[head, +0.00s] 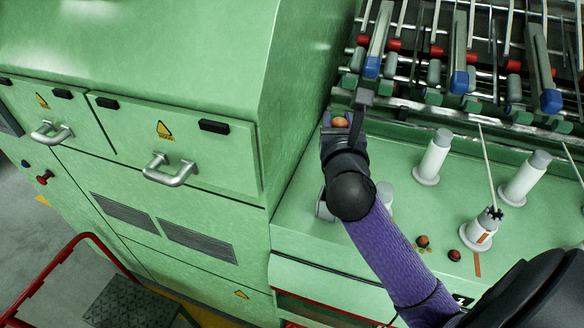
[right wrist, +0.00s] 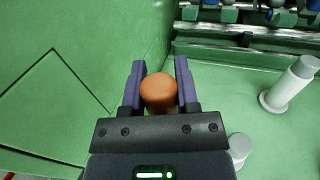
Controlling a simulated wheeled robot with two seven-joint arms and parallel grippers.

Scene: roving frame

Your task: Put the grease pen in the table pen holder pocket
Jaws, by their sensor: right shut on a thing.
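My right gripper (head: 338,123) is over the green machine top, beside the tall green cabinet. It is shut on a round orange-topped thing (head: 340,122). In the right wrist view this orange thing (right wrist: 159,91) sits between the two purple-grey fingers of my right gripper (right wrist: 160,88). Only its rounded end shows, so I cannot tell whether it is the grease pen. I cannot make out a table or a pen holder pocket in either view. My left gripper is not in view.
The green cabinet (head: 150,110) stands close on the left. White posts with grey tops (head: 434,157) and a striped spool (head: 482,230) stand on the machine top (head: 430,205). Metal arms with blue ends (head: 459,82) line the back. A red-railed cart (head: 85,238) is low at left.

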